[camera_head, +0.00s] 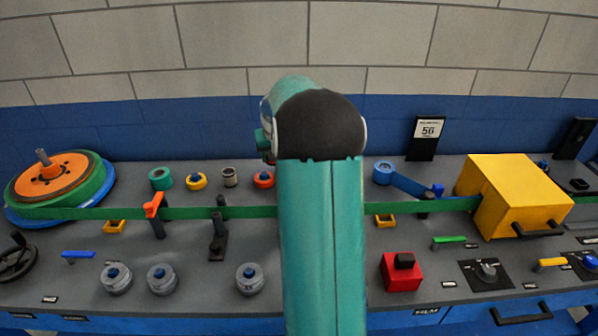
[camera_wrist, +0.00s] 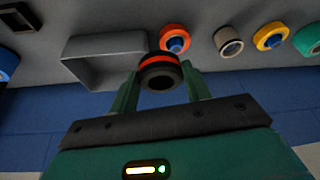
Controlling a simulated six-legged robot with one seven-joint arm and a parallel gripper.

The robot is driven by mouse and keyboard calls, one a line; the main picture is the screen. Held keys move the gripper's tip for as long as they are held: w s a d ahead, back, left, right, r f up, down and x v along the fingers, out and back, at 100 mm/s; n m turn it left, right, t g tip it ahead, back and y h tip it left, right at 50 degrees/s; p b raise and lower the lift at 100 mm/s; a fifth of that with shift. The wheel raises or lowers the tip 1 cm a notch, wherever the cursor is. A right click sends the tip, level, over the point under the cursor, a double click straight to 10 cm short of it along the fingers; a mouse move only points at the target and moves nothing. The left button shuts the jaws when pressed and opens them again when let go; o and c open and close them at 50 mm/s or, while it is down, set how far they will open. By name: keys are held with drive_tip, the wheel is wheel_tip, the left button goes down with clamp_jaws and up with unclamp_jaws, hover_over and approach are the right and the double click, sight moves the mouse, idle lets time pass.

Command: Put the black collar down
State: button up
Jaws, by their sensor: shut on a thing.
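The black collar (camera_wrist: 157,80), a short black cylinder with an orange-red band, is between the two green fingers of my gripper (camera_wrist: 160,86) in the wrist view. My gripper is shut on it. The collar is seen in front of the grey panel, close to the corner of an open grey tray (camera_wrist: 105,55) and a red-orange ring (camera_wrist: 175,39) around a blue peg. I cannot tell its height above the panel. In the head view my arm hides the gripper, the collar and the tray.
In the head view a tan ring (camera_head: 230,177), yellow ring (camera_head: 196,181) and teal ring (camera_head: 160,178) stand in a row left of my arm. A green strip (camera_head: 255,211) crosses the panel to a yellow box (camera_head: 513,194). A blue lever (camera_head: 408,181) lies right of my arm.

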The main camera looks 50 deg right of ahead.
drive_tip(key=d+f, duration=0.2)
drive_tip(key=d, duration=0.2)
drive_tip(key=s+d+f, duration=0.1)
drive_tip(key=d+f, duration=0.2)
drive_tip(key=d, duration=0.1)
drive_tip(key=d+f, duration=0.3)
drive_tip(key=d, duration=0.2)
drive_tip(key=shift+s+f, duration=0.2)
drive_tip(key=shift+f, duration=0.05)
drive_tip(key=shift+d+f, duration=0.4)
drive_tip(key=shift+f, duration=0.05)
drive_tip(key=shift+d+f, duration=0.2)
drive_tip(key=shift+f, duration=1.5)
drive_tip(key=shift+w+f, duration=0.1)
drive_tip(key=o, duration=1)
